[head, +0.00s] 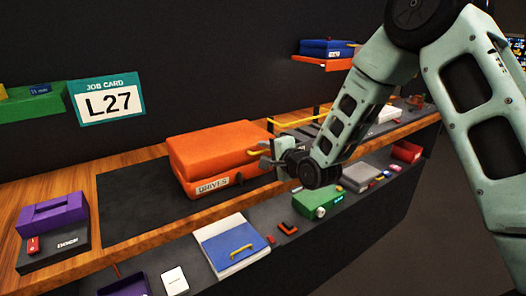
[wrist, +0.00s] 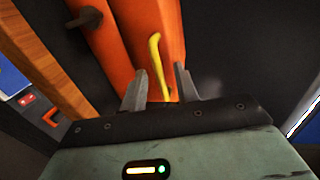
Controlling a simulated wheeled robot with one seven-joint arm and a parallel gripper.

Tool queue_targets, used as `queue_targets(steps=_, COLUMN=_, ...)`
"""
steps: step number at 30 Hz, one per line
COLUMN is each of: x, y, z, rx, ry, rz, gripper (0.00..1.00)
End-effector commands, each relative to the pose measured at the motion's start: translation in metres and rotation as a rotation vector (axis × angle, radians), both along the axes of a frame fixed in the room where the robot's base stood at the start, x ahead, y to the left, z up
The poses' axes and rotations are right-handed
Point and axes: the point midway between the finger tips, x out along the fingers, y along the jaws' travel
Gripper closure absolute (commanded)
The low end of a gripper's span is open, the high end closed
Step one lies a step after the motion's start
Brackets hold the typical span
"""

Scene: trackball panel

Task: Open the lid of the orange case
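The orange case (head: 212,147) lies on the dark mat on the wooden bench, its lid down. A white label reading "DRIVES" (head: 213,186) is on its front. My gripper (head: 266,155) is at the right end of the case. In the wrist view the orange case (wrist: 148,20) fills the top middle, with a yellow handle (wrist: 156,55) on it and a dark knob (wrist: 90,17) on its side. My gripper (wrist: 160,86) is open, its two fingers apart on either side of the handle's lower part. I cannot tell whether they touch it.
A purple case (head: 53,213) stands at the left. A lower shelf in front holds a blue-and-white case (head: 232,243), a green case (head: 318,201) and a grey case (head: 360,176). A yellow rail (head: 297,122) stands behind my gripper. Bare mat (head: 135,205) lies left of the orange case.

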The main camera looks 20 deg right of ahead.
Motion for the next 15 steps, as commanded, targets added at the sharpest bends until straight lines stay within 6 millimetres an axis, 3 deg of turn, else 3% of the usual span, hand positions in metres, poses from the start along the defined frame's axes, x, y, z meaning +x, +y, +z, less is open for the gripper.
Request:
queue_targets(steps=4, x=0.0000, y=0.0001, z=0.0001, rx=0.000, ry=0.000, rz=0.000, gripper=0.70)
queue_targets(steps=7, x=0.0000, y=0.0001, z=0.0001, rx=0.000, ry=0.000, rz=0.000, gripper=0.97)
queue_targets(steps=8, x=0.0000, y=0.0001, z=0.0001, rx=0.000, ry=0.000, rz=0.000, gripper=1.00)
queue_targets(steps=15, x=0.0003, y=0.0003, z=0.0022, rx=-0.001, ry=0.004, rz=0.000, gripper=1.00)
